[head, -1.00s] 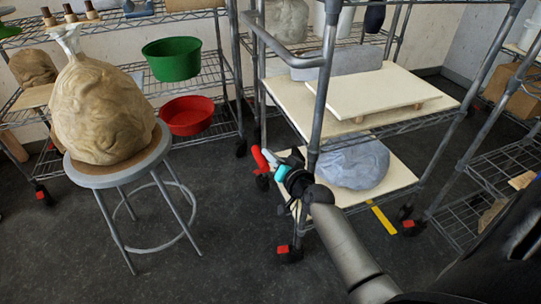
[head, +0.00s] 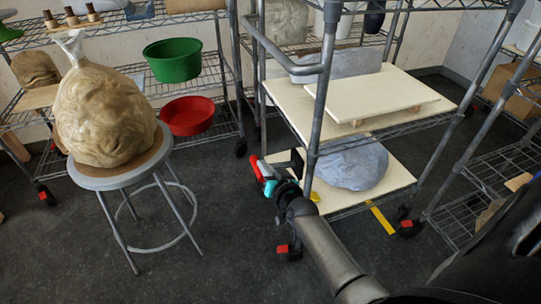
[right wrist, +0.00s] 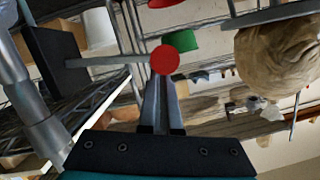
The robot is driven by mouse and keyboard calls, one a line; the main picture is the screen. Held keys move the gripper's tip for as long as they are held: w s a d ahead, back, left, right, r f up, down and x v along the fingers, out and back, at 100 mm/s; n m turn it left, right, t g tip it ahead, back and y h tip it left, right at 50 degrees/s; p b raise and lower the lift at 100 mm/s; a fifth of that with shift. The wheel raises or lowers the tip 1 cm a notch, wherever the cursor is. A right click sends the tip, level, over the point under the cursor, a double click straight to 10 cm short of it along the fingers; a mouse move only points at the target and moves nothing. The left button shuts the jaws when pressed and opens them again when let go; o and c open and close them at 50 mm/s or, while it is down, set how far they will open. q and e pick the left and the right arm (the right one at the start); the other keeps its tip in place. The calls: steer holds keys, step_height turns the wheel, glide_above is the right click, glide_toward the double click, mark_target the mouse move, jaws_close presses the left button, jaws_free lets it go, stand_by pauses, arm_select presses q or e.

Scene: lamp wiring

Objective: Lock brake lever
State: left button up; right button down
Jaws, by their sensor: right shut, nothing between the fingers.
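A brake lever with a round red knob (right wrist: 165,60) shows in the right wrist view. Its thin grey rod runs left to a black plate (right wrist: 52,62). In the head view, a black bracket (head: 297,161) sits on the cart's front-left post. A red part (head: 255,168) shows left of it, partly behind my gripper. My right gripper (right wrist: 166,90) is shut and empty, its fingertips right at the knob in the picture; I cannot tell whether they touch. In the head view, the right gripper (head: 266,173) is low beside the cart's post. The left gripper is not in view.
The wire-shelf cart (head: 318,100) carries a board and a grey-blue bag (head: 350,165). A caster with a red tab (head: 282,249) stands below my gripper. A stool (head: 120,178) bears a tan bag (head: 103,115). The floor between stool and cart is open.

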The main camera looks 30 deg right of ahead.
mark_target(261, 177)
steer(key=f+n, duration=0.1)
steer(key=a+f+n+h, duration=0.1)
steer(key=f, duration=0.1)
steer(key=shift+w+a+f+n+p, duration=0.1)
steer(key=shift+w+f+n+p, duration=0.05)
steer(key=shift+f+n+p, duration=0.2)
steer(key=shift+f+n+g+h+b, duration=0.3)
steer(key=shift+f+n+h+b, duration=0.1)
steer(key=shift+f+n, duration=0.5)
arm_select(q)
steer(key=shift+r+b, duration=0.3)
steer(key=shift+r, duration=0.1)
arm_select(e)
steer(key=shift+f+n+h, duration=0.3)
steer(key=shift+f+n, duration=0.25)
steer(key=shift+f, duration=0.15)
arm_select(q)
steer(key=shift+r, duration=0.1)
arm_select(e)
steer(key=shift+r, duration=0.15)
